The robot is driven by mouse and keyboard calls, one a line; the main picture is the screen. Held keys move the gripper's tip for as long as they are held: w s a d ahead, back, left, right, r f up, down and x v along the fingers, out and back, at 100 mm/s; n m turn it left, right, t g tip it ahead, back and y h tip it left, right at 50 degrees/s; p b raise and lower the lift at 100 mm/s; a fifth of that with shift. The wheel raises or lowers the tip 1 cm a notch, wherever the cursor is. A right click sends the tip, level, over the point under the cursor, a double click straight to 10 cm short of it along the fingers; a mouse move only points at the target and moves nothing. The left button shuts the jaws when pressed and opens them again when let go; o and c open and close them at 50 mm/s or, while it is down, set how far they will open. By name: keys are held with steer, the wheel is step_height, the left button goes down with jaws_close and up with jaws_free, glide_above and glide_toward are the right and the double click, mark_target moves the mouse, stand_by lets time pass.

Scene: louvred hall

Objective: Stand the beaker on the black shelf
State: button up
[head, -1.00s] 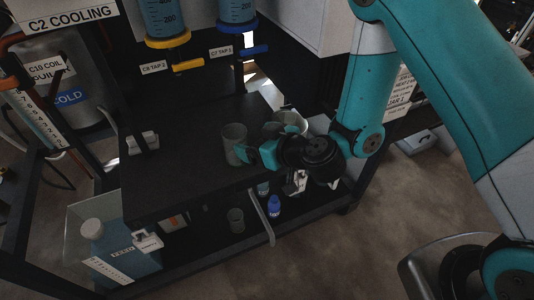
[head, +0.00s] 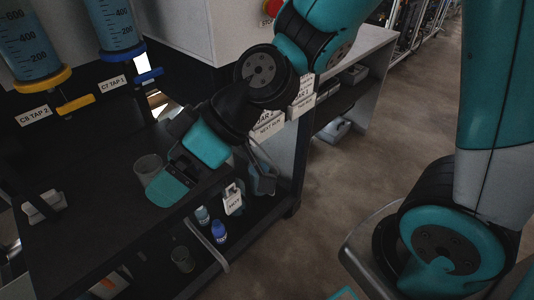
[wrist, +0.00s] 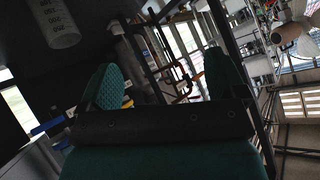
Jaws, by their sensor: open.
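A grey beaker (head: 149,167) stands upright on the black shelf (head: 90,215), the upper deck of a dark rack, near its front edge. My gripper (head: 214,180) is open, its near finger in front of the beaker and partly covering it in the head view. In the wrist view, which looks upside down, a graduated beaker (wrist: 62,24) shows at upper left, beyond and outside the fingers. Nothing shows between the fingertips (wrist: 165,80) in that view. The second cup-like vessel seen behind my gripper earlier is not visible now.
Two graduated columns hang above the shelf, with a yellow tap (head: 75,105) and a blue tap (head: 148,76). A smaller vessel (head: 183,258) and a blue bottle (head: 219,231) stand on the lower deck. A white clip (head: 42,206) sits on the shelf. Open floor lies right.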

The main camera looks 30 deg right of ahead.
steer(key=s+d+r+m+g+h, duration=0.1)
steer(key=s+d+r+m+h, duration=0.3)
steer(key=s+d, duration=0.4)
steer(key=shift+d+g+h, duration=0.4)
steer(key=shift+d+h, duration=0.5)
steer(key=shift+d, duration=0.3)
steer(key=shift+r, duration=0.1)
step_height(320, 180, up, 15)
steer(key=p, duration=1.5)
steer(key=shift+r, duration=0.15)
